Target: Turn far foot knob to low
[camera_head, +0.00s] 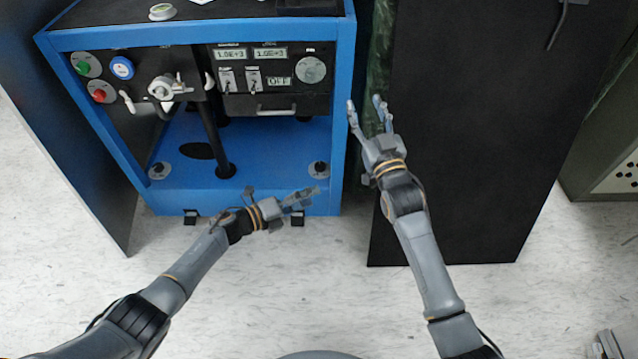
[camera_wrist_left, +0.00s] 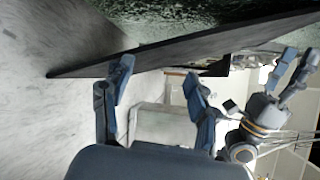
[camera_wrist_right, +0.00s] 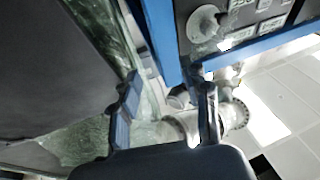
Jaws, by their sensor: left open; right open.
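The blue machine (camera_head: 335,125) stands upright at the back. Two small dark knobs on round grey plates sit low on its base shelf: a left foot knob (camera_head: 157,171) and a right foot knob (camera_head: 319,169). I cannot tell which is the far one, nor read their settings. My left gripper (camera_head: 305,197) is open and empty, in front of the machine's lower right edge, below the right foot knob in the picture. My right gripper (camera_head: 364,103) is open and empty beside the machine's right post, above the floor gap. No knob shows clearly in the left wrist view.
A control panel (camera_head: 265,75) with displays, switches and a dial is on the machine's upper front. A round-handled valve (camera_head: 165,88) sticks out at left. A tall black panel (camera_head: 470,130) stands at right. The white floor (camera_head: 240,300) in front is clear.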

